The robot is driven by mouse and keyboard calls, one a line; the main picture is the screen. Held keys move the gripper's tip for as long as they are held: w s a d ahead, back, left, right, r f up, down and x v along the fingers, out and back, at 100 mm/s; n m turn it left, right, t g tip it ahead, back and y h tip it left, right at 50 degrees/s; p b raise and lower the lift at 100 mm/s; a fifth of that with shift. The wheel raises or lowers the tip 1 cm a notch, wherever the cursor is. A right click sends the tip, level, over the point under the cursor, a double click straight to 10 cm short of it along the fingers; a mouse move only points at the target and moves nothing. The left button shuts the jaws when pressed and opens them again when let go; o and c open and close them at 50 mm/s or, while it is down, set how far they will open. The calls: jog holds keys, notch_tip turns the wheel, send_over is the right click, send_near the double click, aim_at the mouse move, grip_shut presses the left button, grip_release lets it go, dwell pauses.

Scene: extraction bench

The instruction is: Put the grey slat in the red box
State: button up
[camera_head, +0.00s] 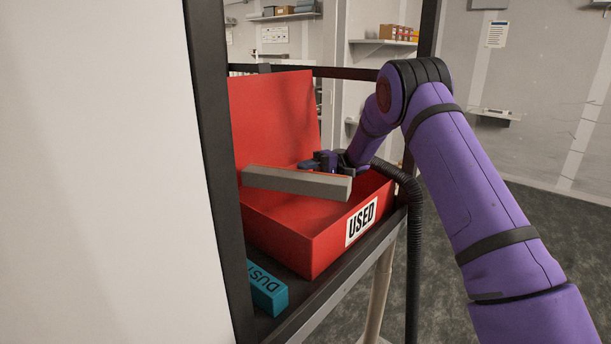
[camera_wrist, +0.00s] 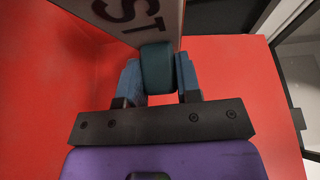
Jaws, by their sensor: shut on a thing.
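The grey slat (camera_head: 297,183) is a long bar, roughly level and slightly tilted, across the open top of the red box (camera_head: 278,230). Whether it touches the box rim I cannot tell. The box bears a "USED" label and its red lid stands up behind. My gripper (camera_head: 322,162) is over the box, behind the slat. In the wrist view my gripper (camera_wrist: 158,80) is shut on a dark teal grip (camera_wrist: 157,68) that adjoins a grey lettered face (camera_wrist: 125,15), seemingly the slat. Red box surfaces fill the background there.
A teal block (camera_head: 267,290) marked "DUST" lies on the bench in front of the box. A dark upright post (camera_head: 215,170) stands close at the left. A black ribbed hose (camera_head: 413,250) hangs at the right of the box. Shelves are far behind.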

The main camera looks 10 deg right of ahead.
jog(key=shift+f, duration=0.25)
jog(key=shift+f, duration=0.6)
jog(key=o, duration=1)
jog(key=shift+c, duration=0.2)
jog(key=shift+r, duration=0.1)
jog(key=shift+r, duration=0.3)
jog(key=v, duration=0.7)
jog(key=shift+d+r, duration=0.2)
jog(key=shift+d, duration=0.05)
